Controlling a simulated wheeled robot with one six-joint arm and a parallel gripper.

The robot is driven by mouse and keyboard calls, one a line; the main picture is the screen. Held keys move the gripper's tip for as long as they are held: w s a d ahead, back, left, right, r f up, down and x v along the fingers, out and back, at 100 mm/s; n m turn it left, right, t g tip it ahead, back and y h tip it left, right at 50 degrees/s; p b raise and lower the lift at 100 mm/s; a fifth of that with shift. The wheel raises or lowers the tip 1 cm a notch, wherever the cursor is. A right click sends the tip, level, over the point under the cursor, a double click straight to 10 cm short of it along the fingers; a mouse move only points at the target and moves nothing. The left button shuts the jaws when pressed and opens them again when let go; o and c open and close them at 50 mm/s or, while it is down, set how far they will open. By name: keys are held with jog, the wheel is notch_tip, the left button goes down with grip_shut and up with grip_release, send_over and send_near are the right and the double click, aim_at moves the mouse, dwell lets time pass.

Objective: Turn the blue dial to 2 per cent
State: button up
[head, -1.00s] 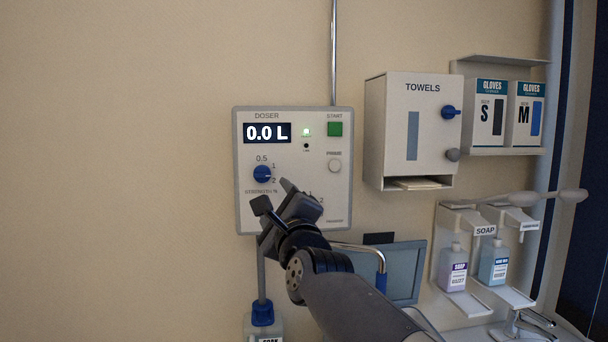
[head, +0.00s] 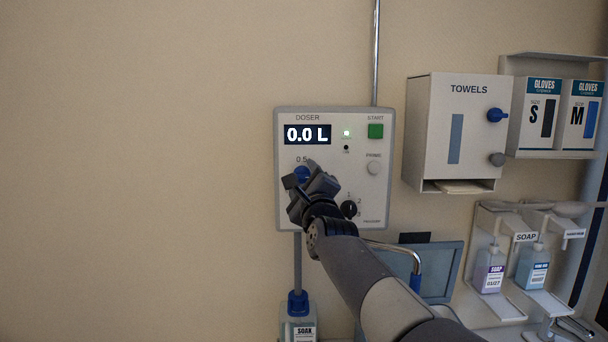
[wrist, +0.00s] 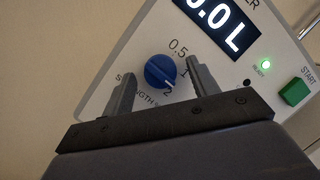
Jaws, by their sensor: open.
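The blue dial (wrist: 158,72) is a round knob on the doser panel (head: 335,216), beside the marks 0.5, 1 and 2. In the wrist view its white pointer mark faces the 2. My gripper (wrist: 160,70) is open, with one finger on each side of the dial in that view. I cannot tell whether the fingers touch it or how far they are from the panel. In the head view my gripper (head: 301,172) covers most of the dial, and only a little blue (head: 302,172) shows. The doser display (head: 307,134) reads 0.0 L.
A black dial (head: 349,209) sits at the panel's lower right, close to my gripper. A green START button (head: 376,131) and a pale PRIME button (head: 374,168) are on the right. A towel dispenser (head: 432,120) juts out further right. The wall left of the panel is bare.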

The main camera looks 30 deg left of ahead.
jog(key=shift+w, duration=0.1)
jog(key=shift+c, duration=0.4)
jog(key=c, duration=0.9)
jog(key=shift+a+f+m, duration=0.1)
jog(key=shift+f+m, duration=0.05)
jog(key=shift+m, duration=0.25)
jog(key=shift+m+t+h+b, duration=0.3)
jog(key=shift+m+t+b, duration=0.2)
jog(key=shift+m+b, duration=0.45)
jog(key=shift+a+m+t+h+b, duration=0.1)
jog(key=shift+m+t+h+b, duration=0.35)
jog(key=shift+m, duration=1.8)
jog(key=shift+t, duration=0.25)
